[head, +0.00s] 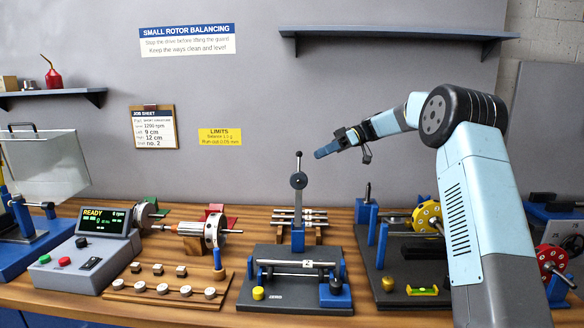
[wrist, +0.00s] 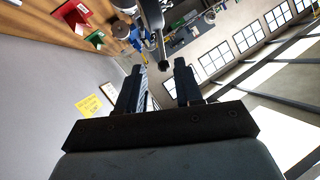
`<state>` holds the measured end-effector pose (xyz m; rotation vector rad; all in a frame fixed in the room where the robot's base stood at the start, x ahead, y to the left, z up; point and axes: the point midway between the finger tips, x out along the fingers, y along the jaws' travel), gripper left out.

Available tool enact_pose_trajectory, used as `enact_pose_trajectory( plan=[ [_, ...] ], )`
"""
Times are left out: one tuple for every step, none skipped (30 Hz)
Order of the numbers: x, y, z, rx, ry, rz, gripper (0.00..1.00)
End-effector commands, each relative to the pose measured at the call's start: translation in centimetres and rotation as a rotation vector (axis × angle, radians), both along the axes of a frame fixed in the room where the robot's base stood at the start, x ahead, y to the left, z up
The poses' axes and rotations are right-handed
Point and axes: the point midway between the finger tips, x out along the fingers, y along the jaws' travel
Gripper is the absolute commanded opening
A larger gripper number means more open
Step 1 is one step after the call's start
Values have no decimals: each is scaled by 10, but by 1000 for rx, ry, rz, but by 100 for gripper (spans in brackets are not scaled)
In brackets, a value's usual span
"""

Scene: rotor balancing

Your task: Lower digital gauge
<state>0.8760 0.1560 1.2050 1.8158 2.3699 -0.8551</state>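The digital gauge (head: 298,181) is a round dark grey disc on an upright arm above a blue post, on the dark base plate at the centre of the bench. A thin rod with a black knob (head: 299,154) rises above it. My gripper (head: 322,152) hangs in the air just right of the knob at about its height. In the wrist view my gripper (wrist: 160,68) is open, with two dark fingers apart. A dark rod with a rounded end (wrist: 165,62) shows between or just beyond the fingertips; I cannot tell which. The gauge's face is not readable.
A shaft (head: 298,263) lies across blue supports on the base plate (head: 275,300). A console reading READY (head: 103,222) and a rotor (head: 213,232) stand left. A second fixture with a yellow disc (head: 427,216) stands right. The air above the bench is clear around my gripper.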

Motion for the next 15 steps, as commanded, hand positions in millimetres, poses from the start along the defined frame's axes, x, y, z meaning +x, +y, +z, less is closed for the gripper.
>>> enact_pose_trajectory(
  plan=[
    [-4,10,-3,-1,1,3,35],
    [-5,14,-4,-2,1,2,35],
    [-8,20,-7,-2,2,2,35],
    [-10,25,-9,-2,2,2,35],
    [-11,30,-11,-2,3,3,35],
    [-13,36,-14,-2,1,2,35],
    [-15,41,-15,-2,1,2,35],
    [-17,46,-17,-1,2,3,35],
    [-19,52,-20,-2,3,3,35],
    [-21,57,-21,-2,1,3,35],
    [-22,61,-23,-2,1,2,35],
    [-24,67,-25,-2,3,3,35],
    [-26,71,-27,-2,1,2,35],
    [-27,75,-28,-2,1,1,35],
    [-29,79,-30,-2,1,1,35]
  ],
)
